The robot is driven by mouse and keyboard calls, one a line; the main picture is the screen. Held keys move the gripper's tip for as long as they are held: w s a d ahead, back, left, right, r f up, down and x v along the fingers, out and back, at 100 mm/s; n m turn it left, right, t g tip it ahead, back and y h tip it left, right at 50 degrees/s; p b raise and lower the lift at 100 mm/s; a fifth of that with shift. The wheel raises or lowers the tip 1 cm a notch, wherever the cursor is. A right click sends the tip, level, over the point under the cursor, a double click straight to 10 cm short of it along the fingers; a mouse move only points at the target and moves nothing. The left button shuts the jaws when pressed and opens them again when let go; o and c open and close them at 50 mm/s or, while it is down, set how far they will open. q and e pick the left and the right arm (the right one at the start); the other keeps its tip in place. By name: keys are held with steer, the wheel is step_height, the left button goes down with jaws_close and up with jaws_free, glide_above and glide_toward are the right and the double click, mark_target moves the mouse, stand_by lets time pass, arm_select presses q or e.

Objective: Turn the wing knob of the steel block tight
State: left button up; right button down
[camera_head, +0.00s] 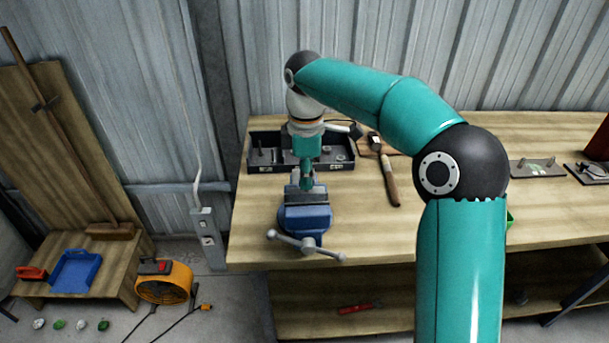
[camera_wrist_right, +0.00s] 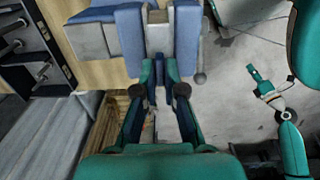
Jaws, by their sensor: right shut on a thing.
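My right gripper (camera_head: 306,184) reaches down from above at the blue vise (camera_head: 306,217) on the bench. In the right wrist view my right gripper (camera_wrist_right: 160,78) has its two fingers close together beside the vise's blue jaws (camera_wrist_right: 128,40). It is shut on a small part that I take to be the wing knob, mostly hidden between the fingertips. A grey piece between the blue jaws seems to be the steel block (camera_wrist_right: 157,17); little of it shows. How the knob is turned cannot be told. My left gripper (camera_wrist_right: 265,87) appears small at the right of the wrist view, its fingers unclear.
A dark tool tray (camera_head: 262,168) stands behind the vise. The vise's handle (camera_head: 306,244) sticks out in front. A hammer (camera_head: 388,180) lies to the right. The bench (camera_head: 375,235) is clear right of the vise. An orange fan (camera_head: 164,282) stands on the floor.

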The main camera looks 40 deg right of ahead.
steer(key=shift+w+r, duration=0.1)
steer(key=m+p, duration=0.1)
steer(key=m, duration=0.2)
steer(key=shift+r, duration=0.1)
steer(key=m+p, duration=0.1)
steer(key=m, duration=0.1)
steer(key=shift+d+m, duration=0.1)
steer(key=shift+m, duration=0.2)
steer(key=m+p, duration=0.1)
steer(key=m, duration=0.5)
steer(key=m+p, duration=0.1)
steer(key=m, duration=0.5)
steer(key=shift+w+m, duration=0.1)
steer(key=shift+m, duration=0.2)
steer(key=m, duration=0.5)
steer(key=shift+m, duration=0.3)
